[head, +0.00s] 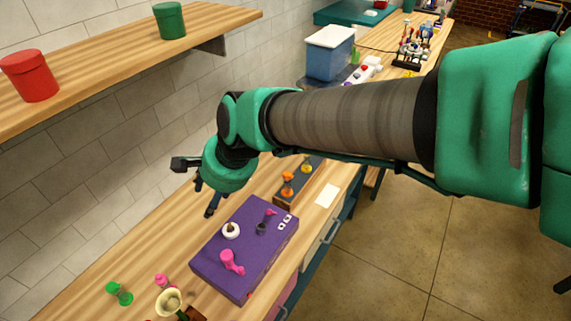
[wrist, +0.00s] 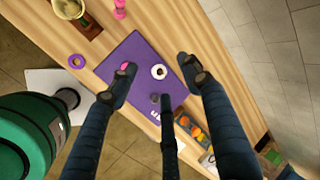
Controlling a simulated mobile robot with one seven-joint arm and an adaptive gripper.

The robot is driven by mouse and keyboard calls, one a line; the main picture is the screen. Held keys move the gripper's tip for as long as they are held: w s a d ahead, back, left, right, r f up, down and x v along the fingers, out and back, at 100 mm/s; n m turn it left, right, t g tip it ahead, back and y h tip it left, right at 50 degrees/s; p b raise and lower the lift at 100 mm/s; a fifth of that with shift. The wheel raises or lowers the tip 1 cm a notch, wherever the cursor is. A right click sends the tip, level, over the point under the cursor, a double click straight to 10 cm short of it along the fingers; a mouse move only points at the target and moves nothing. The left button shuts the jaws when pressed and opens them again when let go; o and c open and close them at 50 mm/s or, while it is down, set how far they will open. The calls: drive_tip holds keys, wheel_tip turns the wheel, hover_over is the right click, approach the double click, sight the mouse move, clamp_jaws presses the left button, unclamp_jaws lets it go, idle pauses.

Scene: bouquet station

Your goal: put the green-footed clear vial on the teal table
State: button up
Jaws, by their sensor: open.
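A small green-ended piece (head: 119,293), perhaps the green-footed clear vial, is on the wooden bench at the lower left of the head view; its clear part is hard to make out. A teal surface (head: 330,16), perhaps the teal table, shows at the far back. My gripper (head: 198,185) is open and empty above the bench, left of and above the purple mat. In the wrist view its spread fingers (wrist: 160,66) show the purple mat beyond them, with nothing between them. The green-ended piece is not seen in the wrist view.
Orange pieces (head: 288,184) stand on a dark tray. A cream cup (head: 168,301) is near the front. A shelf (head: 100,62) overhangs the bench; a blue box (head: 329,58) stands behind.

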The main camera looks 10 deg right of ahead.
drive_tip(key=s+d+r+n+h, duration=0.1)
drive_tip(key=s+d+r+n, duration=0.1)
drive_tip(key=d, duration=0.7)
drive_tip(key=s+d+r+n+t+h, duration=0.1)
drive_tip(key=s+d+r+n, duration=0.1)
drive_tip(key=s+d, duration=0.5)
drive_tip(key=s+d+r+n+t+h, duration=0.1)
drive_tip(key=s+d+n, duration=0.3)
drive_tip(key=d, duration=0.7)
drive_tip(key=shift+s+r+n+h, duration=0.3)
drive_tip(key=shift+s+r+h, duration=0.1)
drive_tip(key=shift+r+h, duration=0.2)
wheel_tip(320, 180, down, 4)
drive_tip(key=b, duration=0.4)
